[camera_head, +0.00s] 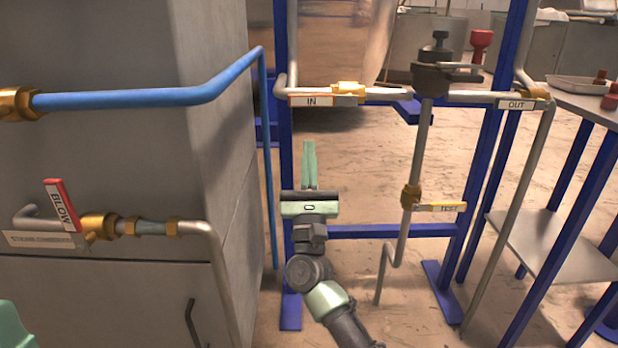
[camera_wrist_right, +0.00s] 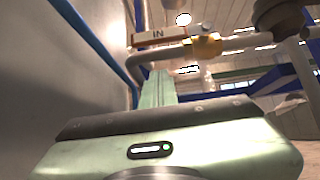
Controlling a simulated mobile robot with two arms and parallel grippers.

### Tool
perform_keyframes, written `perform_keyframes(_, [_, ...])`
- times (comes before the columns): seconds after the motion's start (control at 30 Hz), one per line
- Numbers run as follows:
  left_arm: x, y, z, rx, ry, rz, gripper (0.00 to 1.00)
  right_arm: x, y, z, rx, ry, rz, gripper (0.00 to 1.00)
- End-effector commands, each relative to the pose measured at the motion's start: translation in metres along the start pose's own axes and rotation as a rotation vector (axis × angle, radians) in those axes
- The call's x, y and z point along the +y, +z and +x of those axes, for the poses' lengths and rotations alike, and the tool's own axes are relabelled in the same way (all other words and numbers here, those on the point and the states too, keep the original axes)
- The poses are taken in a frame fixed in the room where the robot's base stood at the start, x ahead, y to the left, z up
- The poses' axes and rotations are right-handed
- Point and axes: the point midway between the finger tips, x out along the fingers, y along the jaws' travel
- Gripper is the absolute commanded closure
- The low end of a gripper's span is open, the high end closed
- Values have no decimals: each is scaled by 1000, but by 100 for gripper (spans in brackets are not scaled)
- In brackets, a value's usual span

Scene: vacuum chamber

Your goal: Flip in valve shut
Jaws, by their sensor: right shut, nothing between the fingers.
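The IN valve has a brass body (camera_head: 347,91) on a grey pipe of the blue frame. Its handle, an orange-edged lever with a white IN label (camera_head: 312,101), lies level along the pipe, to the left of the body. In the right wrist view the IN handle (camera_wrist_right: 158,37) and brass body (camera_wrist_right: 205,45) show beyond the fingers. My right gripper (camera_head: 310,144) is shut and empty, with its fingers pointing up, below the IN label in the picture. I see no contact with the handle. My left gripper is not in view.
A blue pipe (camera_head: 150,97) and a BLOW valve lever (camera_head: 62,205) are on the left by a grey cabinet (camera_head: 215,45). The OUT valve label (camera_head: 516,105) and TEST valve handle (camera_head: 440,207) are to the right. A side table (camera_head: 585,108) stands at far right.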

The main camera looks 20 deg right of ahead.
Motion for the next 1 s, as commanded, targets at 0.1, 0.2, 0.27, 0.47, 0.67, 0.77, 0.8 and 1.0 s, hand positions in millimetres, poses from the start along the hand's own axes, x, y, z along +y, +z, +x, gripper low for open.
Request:
perform_keyframes(0.1, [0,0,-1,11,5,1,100,0,0,25,-2,-2,1,100])
perform_keyframes(0.2, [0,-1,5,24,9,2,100,0,12,37,-1,-2,4,100])
perform_keyframes(0.27, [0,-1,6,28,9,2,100,0,17,42,0,-1,3,100])
perform_keyframes(0.47, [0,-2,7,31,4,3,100,0,27,53,1,0,0,100])
perform_keyframes(0.67, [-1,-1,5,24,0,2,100,0,28,54,1,1,-1,100])
perform_keyframes(0.77, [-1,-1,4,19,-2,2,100,0,28,54,1,0,-1,100])
perform_keyframes(0.8, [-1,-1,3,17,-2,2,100,0,28,53,1,0,-1,100])
perform_keyframes(1.0, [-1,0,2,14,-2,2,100,-3,28,55,1,-14,14,100])
